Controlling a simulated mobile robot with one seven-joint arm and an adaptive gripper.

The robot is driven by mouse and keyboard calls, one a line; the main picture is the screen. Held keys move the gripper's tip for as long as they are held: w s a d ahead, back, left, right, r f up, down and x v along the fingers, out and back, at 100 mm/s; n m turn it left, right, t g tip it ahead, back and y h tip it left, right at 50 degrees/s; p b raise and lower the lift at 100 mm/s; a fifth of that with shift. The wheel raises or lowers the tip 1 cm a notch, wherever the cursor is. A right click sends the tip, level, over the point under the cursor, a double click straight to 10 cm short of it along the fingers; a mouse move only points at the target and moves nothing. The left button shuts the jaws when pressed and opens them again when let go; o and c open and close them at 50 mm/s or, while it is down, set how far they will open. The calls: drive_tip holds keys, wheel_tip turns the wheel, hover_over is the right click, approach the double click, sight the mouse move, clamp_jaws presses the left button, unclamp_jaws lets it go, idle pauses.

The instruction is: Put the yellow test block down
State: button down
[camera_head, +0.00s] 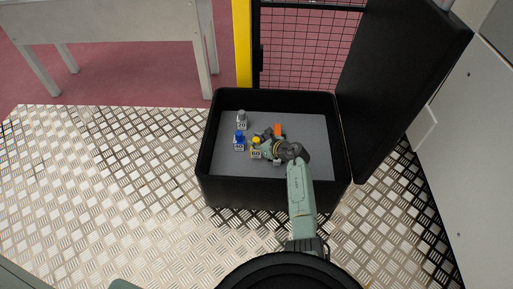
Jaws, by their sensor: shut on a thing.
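The yellow test block (256,148) is a small block with a yellow top and a pale label on its front. It shows inside the open black case, left of the middle. My gripper (262,142) reaches into the case from the right and is shut on the yellow block. The fingers are small and partly hidden behind the wrist and the block. I cannot tell whether the block touches the grey floor of the case.
The black case (212,181) has raised walls and its lid (395,85) stands open on the right. A blue block (239,139) and a grey block (242,119) stand left of the gripper. An orange thing (278,130) shows behind it. The grey floor at front left is clear.

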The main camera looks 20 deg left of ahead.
drive_tip(key=shift+f+b, duration=0.45)
drive_tip(key=shift+f, duration=1)
drive_tip(key=shift+f, duration=0.15)
drive_tip(key=c, duration=1.3)
unclamp_jaws()
drive_tip(key=shift+d+r, duration=0.1)
drive_tip(key=shift+r, duration=0.25)
drive_tip(key=p+v, duration=1)
drive_tip(key=v, duration=0.1)
drive_tip(key=shift+s+d+p, duration=0.25)
drive_tip(key=shift+d+p, duration=0.05)
drive_tip(key=shift+p, duration=0.05)
